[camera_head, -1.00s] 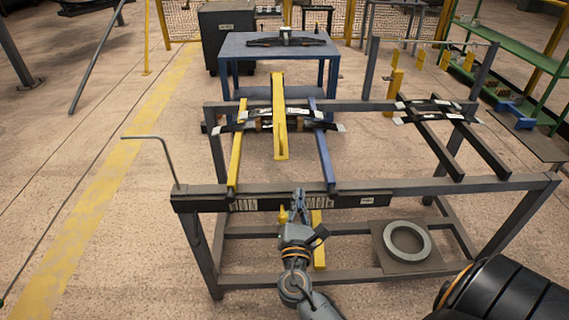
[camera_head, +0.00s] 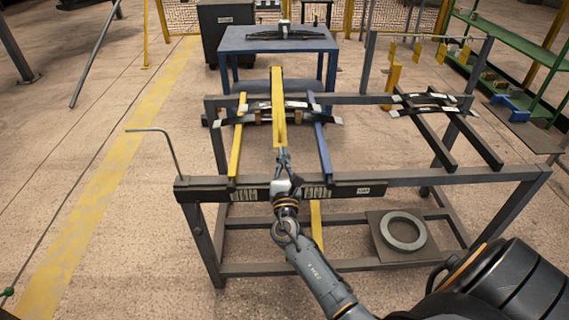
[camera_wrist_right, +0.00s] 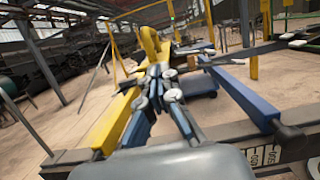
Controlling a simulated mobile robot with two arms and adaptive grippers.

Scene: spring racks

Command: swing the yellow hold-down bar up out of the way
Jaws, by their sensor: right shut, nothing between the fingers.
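The yellow hold-down bar (camera_head: 278,105) runs lengthwise over the leaf springs (camera_head: 299,119) on the left part of the rack. The springs lie across a yellow rail (camera_head: 237,140) and a blue rail (camera_head: 321,140). My right gripper (camera_head: 283,154) is shut and empty at the near end of the bar. In the right wrist view its closed fingers (camera_wrist_right: 157,74) sit just below the bar's rounded yellow end (camera_wrist_right: 149,42). I cannot tell whether they touch. My left gripper is not in view.
The rack's dark front beam (camera_head: 400,180) lies under my right arm. A bent grey rod (camera_head: 165,137) stands at its left corner. More springs (camera_head: 432,106) lie on the right rails. A metal ring (camera_head: 403,231) rests on a low plate. A blue table (camera_head: 278,42) stands behind.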

